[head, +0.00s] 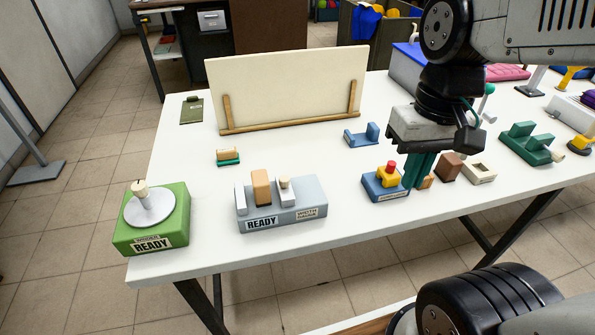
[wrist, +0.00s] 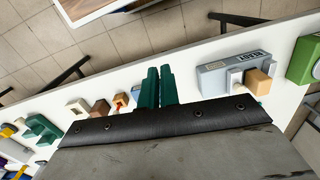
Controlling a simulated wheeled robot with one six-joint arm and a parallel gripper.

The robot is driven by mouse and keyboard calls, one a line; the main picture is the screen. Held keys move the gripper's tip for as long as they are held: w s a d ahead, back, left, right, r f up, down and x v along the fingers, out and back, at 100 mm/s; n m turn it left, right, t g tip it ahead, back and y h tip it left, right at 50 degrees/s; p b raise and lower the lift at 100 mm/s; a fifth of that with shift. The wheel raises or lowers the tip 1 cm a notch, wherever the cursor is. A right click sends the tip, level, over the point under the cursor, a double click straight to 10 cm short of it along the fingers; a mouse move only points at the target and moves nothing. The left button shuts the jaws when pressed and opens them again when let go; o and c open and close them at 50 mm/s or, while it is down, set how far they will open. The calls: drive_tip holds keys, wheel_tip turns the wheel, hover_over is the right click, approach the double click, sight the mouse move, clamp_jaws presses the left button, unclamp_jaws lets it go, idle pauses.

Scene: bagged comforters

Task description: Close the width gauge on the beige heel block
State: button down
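The width gauge (head: 310,198) is a grey block with a READY label near the table's front edge, left of my gripper. It also shows upside down in the wrist view (wrist: 212,80). The beige heel block (head: 261,188) stands upright on it, beside an upright plate (head: 240,200) on the left. A pale sliding jaw (head: 285,194) with a round knob stands to its right, with a narrow gap apparent between. The heel block also shows in the wrist view (wrist: 259,82). My gripper (head: 414,182) has green fingers together, apparently empty, over the table right of the gauge.
A green block with a round dial (head: 150,227) stands at the left. A blue base with a red and yellow button (head: 386,182) is close to my fingers, beside brown blocks (head: 450,166). A cream board (head: 290,85) stands behind. The table between gauge and blue base is clear.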

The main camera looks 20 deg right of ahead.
drive_tip(key=w+f+m+g+y, duration=0.1)
drive_tip(key=w+f+m+y, duration=0.2)
drive_tip(key=w+m, duration=0.3)
drive_tip(key=w+f+m+g+y, duration=0.1)
drive_tip(key=w+f+m+y, duration=0.25)
drive_tip(key=w, duration=0.45)
drive_tip(key=m+y, duration=0.2)
drive_tip(key=m, duration=0.4)
approach(285, 186)
drive_tip(key=shift+n+t, duration=0.25)
drive_tip(key=shift+t, duration=0.15)
drive_tip(key=f, duration=0.1)
drive_tip(key=d+f, duration=0.1)
drive_tip(key=f, duration=0.2)
drive_tip(key=shift+w+d+f, duration=0.15)
drive_tip(key=shift+w, duration=0.1)
drive_tip(key=shift+s+a, duration=0.2)
drive_tip(key=shift+a, duration=1.05)
drive_tip(key=shift+s+a, duration=0.1)
drive_tip(key=shift+a, duration=0.65)
